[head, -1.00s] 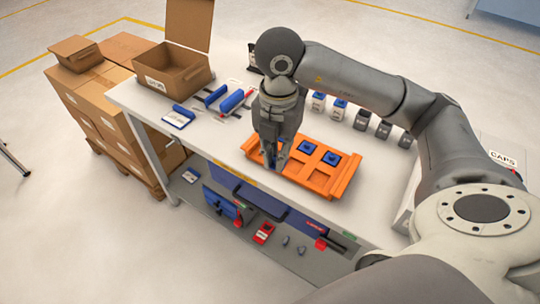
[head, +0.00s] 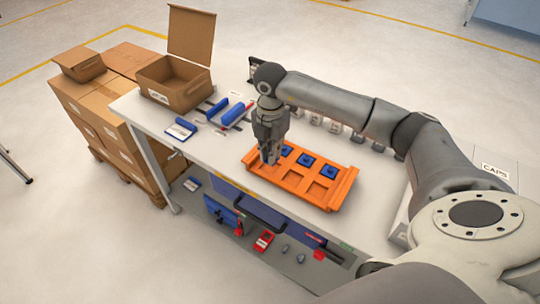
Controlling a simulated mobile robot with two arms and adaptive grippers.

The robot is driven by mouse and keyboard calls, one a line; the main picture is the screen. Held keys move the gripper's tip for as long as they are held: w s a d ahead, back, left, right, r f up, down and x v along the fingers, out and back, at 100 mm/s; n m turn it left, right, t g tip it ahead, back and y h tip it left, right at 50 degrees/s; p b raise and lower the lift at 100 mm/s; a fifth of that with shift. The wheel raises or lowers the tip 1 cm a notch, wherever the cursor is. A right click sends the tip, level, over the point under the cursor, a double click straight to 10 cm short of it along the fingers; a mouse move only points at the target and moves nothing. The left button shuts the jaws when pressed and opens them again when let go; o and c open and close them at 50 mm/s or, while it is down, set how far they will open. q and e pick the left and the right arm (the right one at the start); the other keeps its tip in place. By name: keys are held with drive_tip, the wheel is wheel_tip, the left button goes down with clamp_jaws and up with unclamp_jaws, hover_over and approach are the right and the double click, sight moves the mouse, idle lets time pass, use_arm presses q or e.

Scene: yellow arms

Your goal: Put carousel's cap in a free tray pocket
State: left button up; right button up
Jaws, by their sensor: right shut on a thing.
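The orange tray (head: 345,190) lies on the white table. Blue caps sit in its back row: one in the middle (head: 307,160), one to the right (head: 328,170), and one partly hidden beside my gripper (head: 285,151). Front pockets at the middle and right look empty. My right gripper (head: 269,160) points down at the tray's left end, low over the tray. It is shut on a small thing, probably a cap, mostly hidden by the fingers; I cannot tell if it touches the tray. My left gripper is out of view. I cannot make out a carousel.
A row of small containers (head: 317,119) stands behind my right arm, partly hidden. A CAPS box (head: 496,171) is at the right. Blue-handled tools (head: 235,112) and an open cardboard box (head: 175,84) are at the left. Table surface right of the tray is clear.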

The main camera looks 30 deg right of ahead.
sight(270, 168)
drive_tip(key=shift+w+d+f, duration=0.25)
drive_tip(key=shift+w+f, duration=0.3)
drive_tip(key=shift+f, duration=0.25)
wheel_tip(270, 168, down, 3)
drive_tip(key=shift+r+p, duration=0.1)
drive_tip(key=shift+p, duration=0.85)
drive_tip(key=shift+f, duration=0.2)
drive_tip(key=shift+f, duration=0.1)
drive_tip(key=shift+f+b, duration=0.15)
drive_tip(key=shift+b, duration=0.15)
drive_tip(key=o, duration=0.7)
